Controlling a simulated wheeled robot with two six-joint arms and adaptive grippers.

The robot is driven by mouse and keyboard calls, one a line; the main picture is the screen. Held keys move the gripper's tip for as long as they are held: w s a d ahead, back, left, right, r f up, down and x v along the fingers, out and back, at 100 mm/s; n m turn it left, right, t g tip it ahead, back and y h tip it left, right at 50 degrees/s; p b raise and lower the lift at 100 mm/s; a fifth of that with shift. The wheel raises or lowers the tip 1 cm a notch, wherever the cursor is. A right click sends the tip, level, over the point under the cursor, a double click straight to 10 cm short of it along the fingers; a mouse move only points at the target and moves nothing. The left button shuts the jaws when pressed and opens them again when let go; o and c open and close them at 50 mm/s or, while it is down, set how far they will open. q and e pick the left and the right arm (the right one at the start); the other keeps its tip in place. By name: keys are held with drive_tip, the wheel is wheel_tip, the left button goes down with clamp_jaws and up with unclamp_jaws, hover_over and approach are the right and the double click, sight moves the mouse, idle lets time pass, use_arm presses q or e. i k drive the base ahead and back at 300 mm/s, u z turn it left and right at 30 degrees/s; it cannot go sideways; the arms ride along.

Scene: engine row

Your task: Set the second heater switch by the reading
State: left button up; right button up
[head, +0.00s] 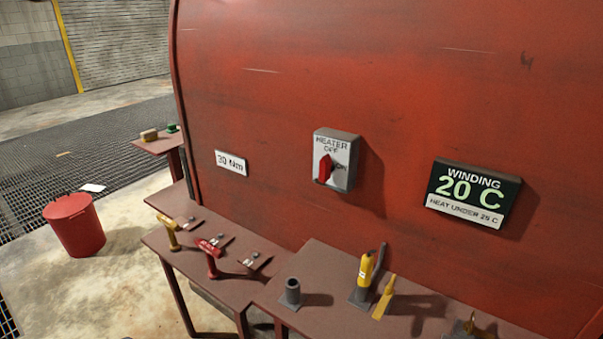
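The heater switch (336,160) is a grey box on the red machine wall. Its plate reads HEATER, with OFF at the top and ON at the right. Its red handle (325,168) stands roughly upright, toward OFF rather than ON. The reading display (473,192), to the right on the same wall, shows WINDING 20 C in green. A white strip below it reads HEAT UNDER, with a figure that looks like 25 C. Neither of my grippers is in view.
Brown shelves (330,265) run below the wall, holding a yellow tool (365,270), a grey cylinder (291,292), a red tool (210,252) and small plates. A 30 Nm label (231,163) is left of the switch. A red bin (76,225) stands on the floor. The space before the switch is clear.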

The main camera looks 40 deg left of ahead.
sight(327, 167)
drive_tip(key=u, duration=1.25)
